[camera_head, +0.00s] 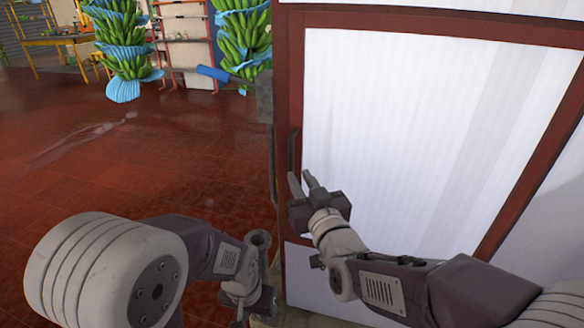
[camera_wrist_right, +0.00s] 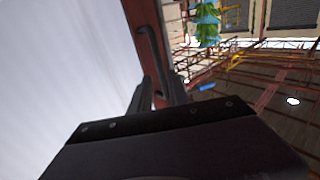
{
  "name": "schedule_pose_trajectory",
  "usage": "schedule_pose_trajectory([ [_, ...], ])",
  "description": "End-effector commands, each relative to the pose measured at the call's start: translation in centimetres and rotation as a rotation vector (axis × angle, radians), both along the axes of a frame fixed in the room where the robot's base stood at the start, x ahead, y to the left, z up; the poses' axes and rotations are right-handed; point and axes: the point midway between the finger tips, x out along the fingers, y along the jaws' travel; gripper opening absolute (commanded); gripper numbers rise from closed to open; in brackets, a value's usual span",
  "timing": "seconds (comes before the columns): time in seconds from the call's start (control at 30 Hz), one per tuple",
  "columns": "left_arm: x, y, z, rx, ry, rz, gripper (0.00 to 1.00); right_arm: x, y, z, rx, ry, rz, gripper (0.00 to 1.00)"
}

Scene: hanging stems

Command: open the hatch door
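The hatch door (camera_head: 420,120) is a white ribbed panel in a red-brown frame and appears closed. A dark bar handle (camera_head: 294,150) is on its left frame edge; it also shows in the right wrist view (camera_wrist_right: 149,48). My right gripper (camera_head: 302,178) is just below the handle, its two fingers apart and pointing up at it. In the right wrist view, the handle's lower end appears between the fingertips (camera_wrist_right: 163,90), with gaps visible; contact is unclear. My left gripper (camera_head: 250,290) is low, left of the door; its fingers are not clear.
A blue-gripped lever (camera_head: 213,73) sticks out left from a dark bracket (camera_head: 264,98) beside the door frame. Hanging green banana stems (camera_head: 243,40) and shelves stand at the back. The red tiled floor (camera_head: 150,160) to the left is clear.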

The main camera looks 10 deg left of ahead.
Motion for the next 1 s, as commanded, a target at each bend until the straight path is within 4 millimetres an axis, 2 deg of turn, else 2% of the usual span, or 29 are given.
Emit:
schedule_pose_trajectory([
  [0.2,0.0,0.0,-0.6,0.0,0.0,0.0,0.36,4.0,2.4,-0.2,-0.001,0.001,-0.002,0.22],
  [0.4,0.0,0.0,-0.7,0.0,0.0,0.0,0.36,6.0,3.7,-0.1,0.0,0.0,-0.001,0.22],
  [0.67,0.0,0.0,-0.7,0.0,0.0,0.0,0.36,6.2,3.8,-0.1,-0.001,0.001,-0.001,0.22],
  [0.77,0.0,0.0,-0.7,0.0,0.0,0.0,0.36,6.2,3.8,-0.1,-0.001,0.001,-0.001,0.0],
  [1.0,0.0,0.0,-0.7,0.0,0.0,0.0,0.36,6.2,3.8,-0.1,-0.001,0.001,-0.001,0.0],
])
